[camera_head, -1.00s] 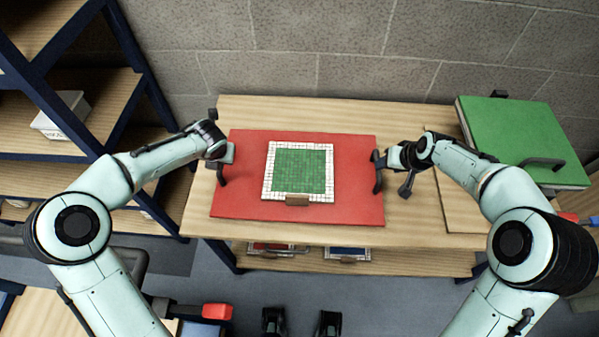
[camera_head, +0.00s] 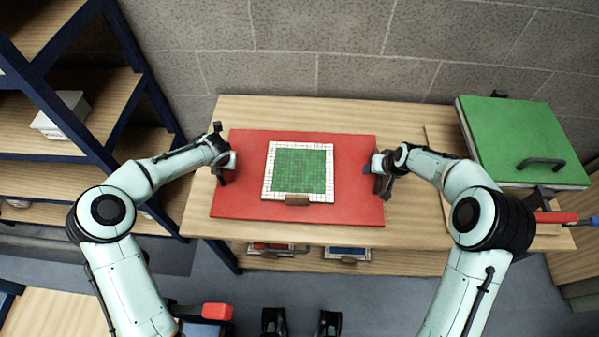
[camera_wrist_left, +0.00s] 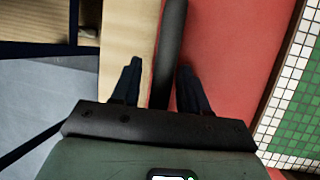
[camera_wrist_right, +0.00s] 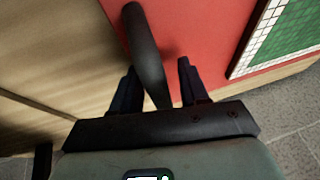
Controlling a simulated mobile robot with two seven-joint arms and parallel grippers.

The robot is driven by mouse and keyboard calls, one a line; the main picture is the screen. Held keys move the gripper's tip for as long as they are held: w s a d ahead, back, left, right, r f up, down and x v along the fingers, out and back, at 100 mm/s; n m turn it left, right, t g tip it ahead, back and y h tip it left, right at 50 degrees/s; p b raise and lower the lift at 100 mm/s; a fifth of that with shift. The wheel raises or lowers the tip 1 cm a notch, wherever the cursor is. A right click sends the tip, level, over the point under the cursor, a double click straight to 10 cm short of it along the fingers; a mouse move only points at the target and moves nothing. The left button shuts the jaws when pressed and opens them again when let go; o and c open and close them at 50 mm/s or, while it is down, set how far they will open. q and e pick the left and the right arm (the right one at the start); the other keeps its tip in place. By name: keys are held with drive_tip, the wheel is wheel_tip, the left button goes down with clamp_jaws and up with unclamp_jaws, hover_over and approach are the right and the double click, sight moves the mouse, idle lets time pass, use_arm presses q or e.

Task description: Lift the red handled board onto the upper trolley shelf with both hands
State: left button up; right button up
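The red handled board (camera_head: 240,205) lies flat on the wooden table-like top (camera_head: 405,225), with a green and white mosaic panel (camera_head: 299,171) on it. A dark bar handle stands at each end of the board. The left handle (camera_wrist_left: 170,45) passes between the parted fingers of my left gripper (camera_wrist_left: 158,85); the gripper is open around it. The right handle (camera_wrist_right: 145,45) runs between the parted fingers of my right gripper (camera_wrist_right: 158,85), also open. In the head view my grippers (camera_head: 224,170) and (camera_head: 380,175) are at the board's left and right edges.
A green board with dark handles (camera_head: 520,140) lies on the right. A blue-framed shelf rack (camera_head: 130,50) with a white bin (camera_head: 60,115) stands on the left. Below the top, a lower shelf (camera_head: 420,262) holds more panels. A grey block wall (camera_head: 330,50) is behind.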

use_arm(q)
clamp_jaws()
use_arm(e)
clamp_jaws()
idle(0.9)
use_arm(q)
drive_tip(key=shift+w+r, duration=0.15)
drive_tip(key=shift+r, duration=0.05)
use_arm(e)
drive_tip(key=shift+w+r, duration=0.15)
drive_tip(key=shift+r, duration=0.1)
